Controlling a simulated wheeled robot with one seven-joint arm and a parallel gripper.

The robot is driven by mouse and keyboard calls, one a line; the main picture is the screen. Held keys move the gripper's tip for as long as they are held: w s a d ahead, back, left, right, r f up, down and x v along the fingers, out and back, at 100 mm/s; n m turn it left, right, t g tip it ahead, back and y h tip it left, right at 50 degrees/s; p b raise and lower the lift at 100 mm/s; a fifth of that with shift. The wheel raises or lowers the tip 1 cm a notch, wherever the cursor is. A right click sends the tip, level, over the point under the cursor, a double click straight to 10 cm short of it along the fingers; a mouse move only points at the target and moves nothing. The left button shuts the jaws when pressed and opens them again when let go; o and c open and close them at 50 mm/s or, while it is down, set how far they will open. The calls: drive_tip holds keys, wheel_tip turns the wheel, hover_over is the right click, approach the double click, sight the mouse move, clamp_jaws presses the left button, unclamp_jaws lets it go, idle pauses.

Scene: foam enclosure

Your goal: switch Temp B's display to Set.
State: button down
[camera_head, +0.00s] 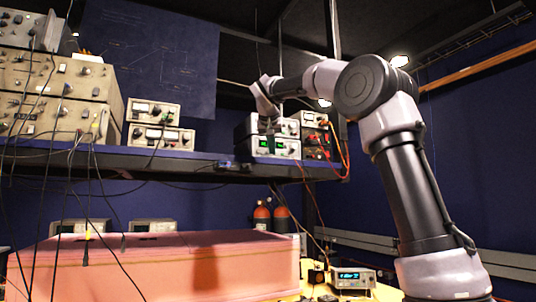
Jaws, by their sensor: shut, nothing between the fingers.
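Two stacked instruments with pale fronts and green lit displays stand on the shelf near the middle, an upper one (286,127) and a lower one (286,148). I cannot read their labels, so I cannot tell which is Temp B or what its display mode is. My arm reaches in from the right and bends down at the wrist. My gripper (270,128) is shut and empty, in front of the stack, and covers part of the instrument fronts. I cannot tell whether it touches them.
A dark instrument with red and orange cables (316,140) stands just right of the stack. Smaller stacked units (150,112) and large beige instruments (55,95) stand to the left. Pink foam blocks (160,270) and a lit meter (352,277) are below the shelf (200,168).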

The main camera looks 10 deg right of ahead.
drive_tip(key=shift+s, duration=0.1)
drive_tip(key=shift+s+d, duration=0.2)
drive_tip(key=shift+s, duration=0.55)
drive_tip(key=shift+s+d, duration=0.25)
drive_tip(key=shift+s, duration=0.55)
drive_tip(key=shift+s+d, duration=0.2)
drive_tip(key=shift+s, duration=0.55)
drive_tip(key=s+d+f+g+y, duration=0.1)
drive_tip(key=s+d+f+y, duration=0.1)
drive_tip(key=s+f, duration=1.2)
drive_tip(key=s+d+f+m+g+y, duration=0.1)
drive_tip(key=s+d+f+g+y, duration=0.1)
drive_tip(key=s+f, duration=1.3)
drive_tip(key=s+d+y, duration=0.1)
drive_tip(key=s, duration=0.2)
drive_tip(key=shift+f, duration=0.3)
